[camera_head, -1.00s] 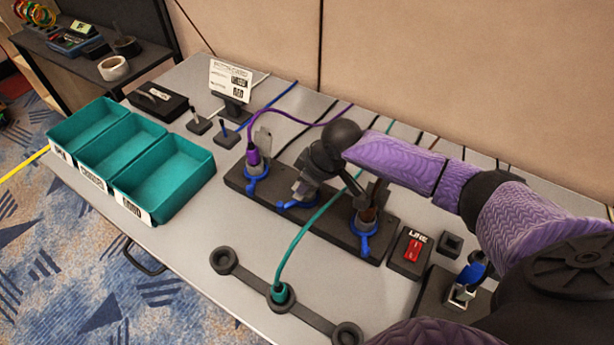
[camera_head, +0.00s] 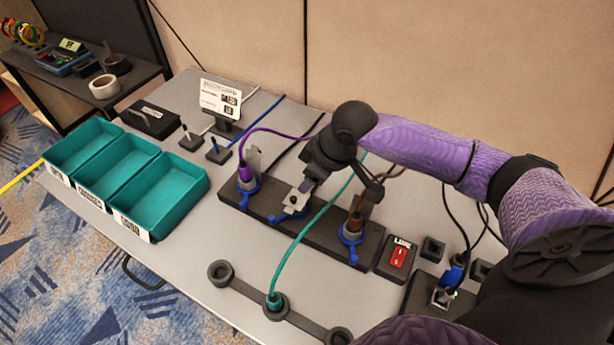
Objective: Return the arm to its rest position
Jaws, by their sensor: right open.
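My right arm, in a purple patterned sleeve (camera_head: 425,143), reaches in from the right over the table. Its dark gripper (camera_head: 338,186) is open, with no held object visible, above the black holder strip (camera_head: 325,232). A grey metal connector (camera_head: 295,202) sits in the strip's middle blue holder, below the gripper. A purple plug (camera_head: 244,173) stands in the left holder and a brown plug (camera_head: 353,226) in the right one. The gripper partly hides the strip's back and the cables. My left gripper is not in view.
Three teal bins (camera_head: 165,192) stand at the left. A label stand (camera_head: 220,100) is at the back. A LINE switch box (camera_head: 397,257) and blue-plug socket (camera_head: 447,288) are right of the strip. A teal cable plug (camera_head: 273,301) sits in front. A wall (camera_head: 440,60) rises behind.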

